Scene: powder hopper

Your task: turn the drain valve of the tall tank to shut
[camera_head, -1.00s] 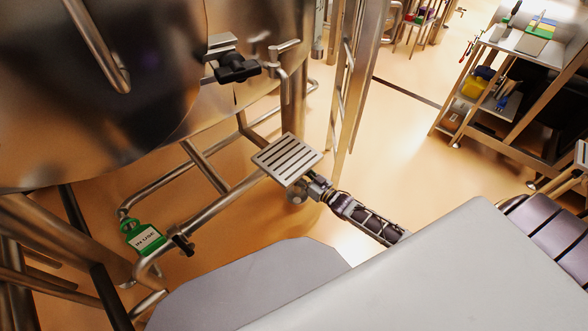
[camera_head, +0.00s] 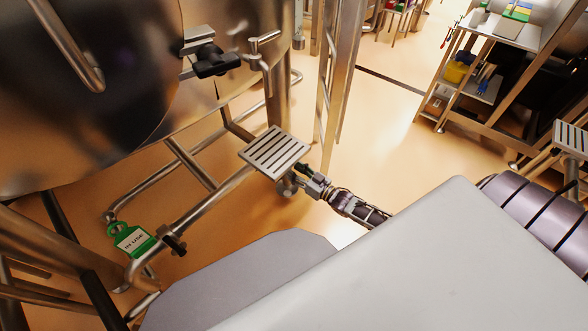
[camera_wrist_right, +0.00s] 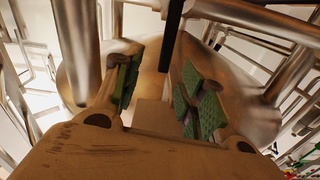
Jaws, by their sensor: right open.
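The tall tank (camera_head: 100,90) fills the upper left of the head view. A valve with a black handle (camera_head: 213,60) sits on its side, beside a bent metal pipe with a crossbar (camera_head: 264,45). In the right wrist view my right gripper (camera_wrist_right: 160,70) is open, with green-padded fingers spread apart. A dark upright bar (camera_wrist_right: 173,35) shows between or beyond the fingers; I cannot tell what it is or whether they touch it. A rounded metal surface (camera_wrist_right: 225,85) lies behind. My left gripper is not in view.
A green tag (camera_head: 132,240) hangs on the tank's tubular frame (camera_head: 195,165). A shelved cart (camera_head: 490,85) stands upper right. Open floor (camera_head: 385,125) lies between.

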